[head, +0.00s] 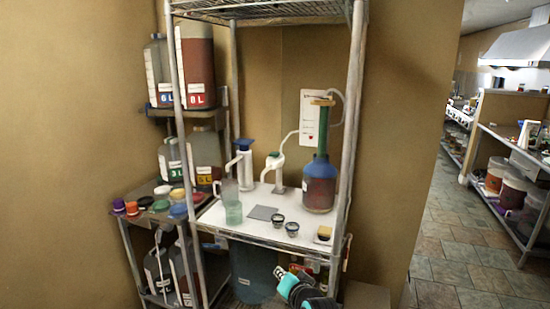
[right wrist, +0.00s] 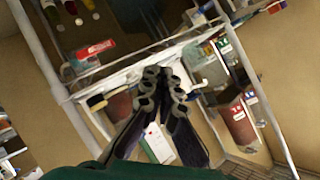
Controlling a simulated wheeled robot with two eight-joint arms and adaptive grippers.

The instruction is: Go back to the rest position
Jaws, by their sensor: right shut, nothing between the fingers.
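My right gripper (head: 303,291) shows at the bottom of the head view, low in front of the rack's white shelf. In the right wrist view its dark fingers (right wrist: 163,88) are together with nothing between them. It is apart from the vessels on the shelf. My left gripper is not in view.
The metal rack's white shelf (head: 240,228) holds a blue-topped vessel (head: 320,185), a measuring jug (head: 232,206), two small dark cups and a grey square. Large labelled jugs (head: 197,65) stand at left. A blue bucket (head: 253,275) is below. The tiled floor (head: 450,265) at right is clear.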

